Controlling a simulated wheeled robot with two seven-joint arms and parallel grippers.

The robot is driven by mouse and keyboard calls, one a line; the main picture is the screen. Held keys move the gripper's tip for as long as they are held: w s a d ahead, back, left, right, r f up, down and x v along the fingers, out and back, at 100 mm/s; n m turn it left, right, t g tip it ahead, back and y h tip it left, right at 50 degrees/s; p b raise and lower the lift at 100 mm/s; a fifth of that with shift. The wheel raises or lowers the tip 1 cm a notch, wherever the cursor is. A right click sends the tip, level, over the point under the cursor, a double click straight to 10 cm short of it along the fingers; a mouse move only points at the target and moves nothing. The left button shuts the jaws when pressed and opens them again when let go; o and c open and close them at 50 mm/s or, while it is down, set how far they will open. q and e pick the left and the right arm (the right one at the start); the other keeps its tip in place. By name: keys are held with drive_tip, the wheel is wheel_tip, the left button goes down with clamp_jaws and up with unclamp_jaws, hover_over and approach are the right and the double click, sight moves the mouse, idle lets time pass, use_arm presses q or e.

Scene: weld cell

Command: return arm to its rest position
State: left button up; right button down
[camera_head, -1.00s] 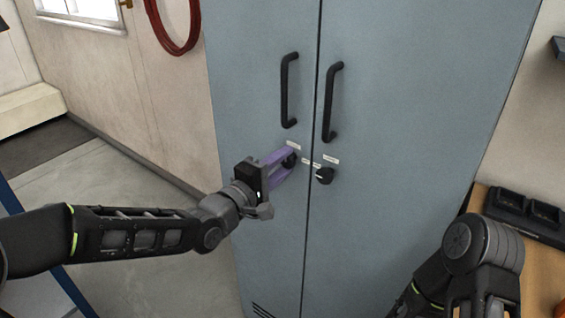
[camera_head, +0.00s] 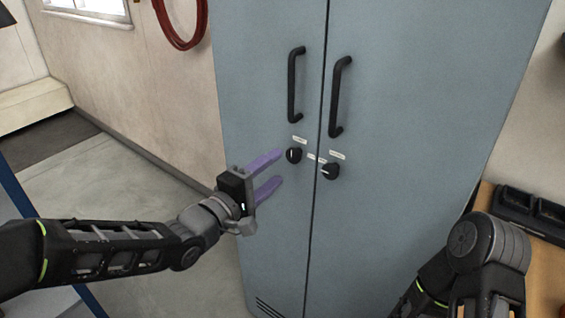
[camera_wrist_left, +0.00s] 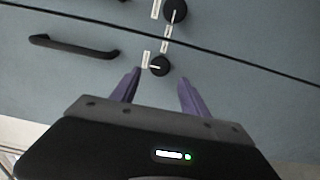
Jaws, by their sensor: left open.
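My left gripper (camera_head: 277,171) is open and empty, with purple fingers pointing at the blue-grey cabinet's left door. It is apart from the left black knob (camera_head: 293,155), which sits just beyond the fingertips. In the left wrist view the open fingers (camera_wrist_left: 158,85) stand on either side of that knob (camera_wrist_left: 159,66), short of it. My left arm (camera_head: 110,247) reaches in from the left. Part of my right arm (camera_head: 488,243) shows at the lower right; its gripper is out of the frame.
The tall cabinet (camera_head: 430,90) has two long black handles (camera_head: 296,85) and a right knob (camera_head: 330,171). A wooden bench with black trays (camera_head: 530,210) stands at the right. A red hose (camera_head: 183,25) hangs on the wall. Floor at the left is clear.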

use_arm(q)
drive_tip(key=shift+v, duration=0.95)
drive_tip(key=s+a+f+m+g+y, duration=0.1)
drive_tip(key=a+f+m+g+y, duration=0.15)
drive_tip(key=f, duration=0.95)
drive_tip(key=s+a+f+m+g+y, duration=0.1)
drive_tip(key=a+f+m+g+y, duration=0.2)
drive_tip(key=f, duration=0.8)
drive_tip(key=s+d+f+m+g, duration=0.1)
drive_tip(key=s+f+g, duration=0.3)
drive_tip(key=s+f, duration=0.8)
drive_tip(key=s+d+f+m+g, duration=0.2)
drive_tip(key=s+f+g, duration=0.2)
drive_tip(key=s+f, duration=0.9)
drive_tip(key=shift+s+m+y, duration=0.2)
drive_tip(key=shift+m+y, duration=0.15)
drive_tip(key=shift+y, duration=0.1)
